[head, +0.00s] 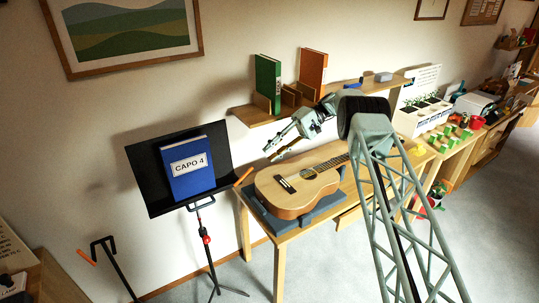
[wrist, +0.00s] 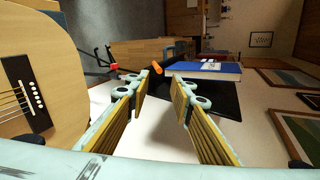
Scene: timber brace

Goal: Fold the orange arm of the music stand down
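The music stand has a black desk (head: 145,180), which holds a blue book (head: 187,168) labelled CAPO 4. The orange arm (head: 243,177) sticks out at the desk's right lower edge, slanting up to the right. In the wrist view, the orange arm (wrist: 158,70) shows beyond the gap between my fingertips, near the desk (wrist: 218,97) and the blue book (wrist: 208,68). My gripper (head: 271,152) is above the guitar's left end, up and right of the orange arm and apart from it. In the wrist view my gripper (wrist: 163,78) is open and empty.
A guitar (head: 300,185) lies in a grey cradle on a wooden table (head: 284,240) close below my gripper. A shelf (head: 245,115) with a green and an orange book is on the wall behind.

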